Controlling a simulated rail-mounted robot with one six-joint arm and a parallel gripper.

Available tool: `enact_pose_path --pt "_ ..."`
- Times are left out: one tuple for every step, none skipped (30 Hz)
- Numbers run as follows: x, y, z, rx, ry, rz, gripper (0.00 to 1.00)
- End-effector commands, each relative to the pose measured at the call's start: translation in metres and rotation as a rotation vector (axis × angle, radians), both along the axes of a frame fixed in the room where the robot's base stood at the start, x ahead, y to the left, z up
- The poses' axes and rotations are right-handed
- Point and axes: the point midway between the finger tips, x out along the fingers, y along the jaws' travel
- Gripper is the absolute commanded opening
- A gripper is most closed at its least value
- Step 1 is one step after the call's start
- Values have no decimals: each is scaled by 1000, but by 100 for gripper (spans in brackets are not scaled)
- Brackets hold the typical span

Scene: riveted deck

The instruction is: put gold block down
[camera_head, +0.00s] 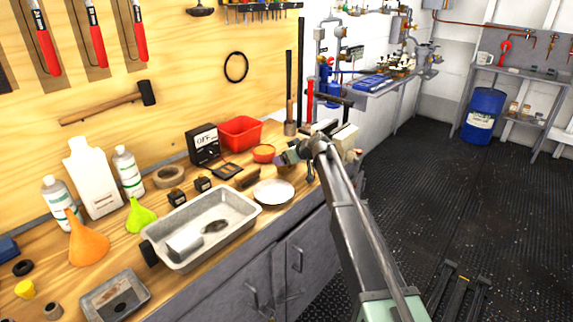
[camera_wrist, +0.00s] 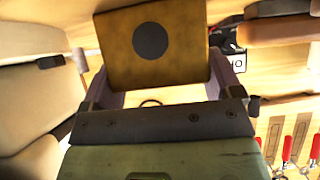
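The gold block (camera_wrist: 182,69) shows large in the wrist view, a brownish-gold face with a dark round spot. My gripper (camera_wrist: 163,78) has a finger at each side of it and is shut on it. In the head view, my gripper (camera_head: 287,157) is over the wooden workbench (camera_head: 215,268), near its back right part. The block is small and hard to make out there. I cannot tell whether it touches the bench.
A white plate (camera_head: 273,192) lies just in front of my gripper, with an orange-red bowl (camera_head: 264,153) to its left. A metal sink tray (camera_head: 241,232), a red bin (camera_head: 240,133) and a black meter (camera_head: 203,144) stand further left. Bottles and funnels crowd the left end.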

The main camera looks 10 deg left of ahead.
Motion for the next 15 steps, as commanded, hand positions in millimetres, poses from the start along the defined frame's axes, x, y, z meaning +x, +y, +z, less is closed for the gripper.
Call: enact_pose_path --pt "0 0 0 0 0 0 59" --pt "0 0 0 0 0 0 54" --pt "0 0 0 0 0 0 48" --pt "0 0 0 1 -1 0 47" --pt "0 0 0 1 -1 0 42" --pt "0 0 0 1 -1 0 42" --pt "0 0 0 1 -1 0 42" --pt "0 0 0 0 0 0 42" --pt "0 0 0 0 0 0 42" --pt "0 0 1 0 0 0 42" --pt "0 0 1 0 0 0 42" --pt "0 0 3 0 0 0 42" --pt "0 0 4 0 0 0 42" --pt "0 0 6 0 0 0 42" --pt "0 0 9 0 0 0 42"
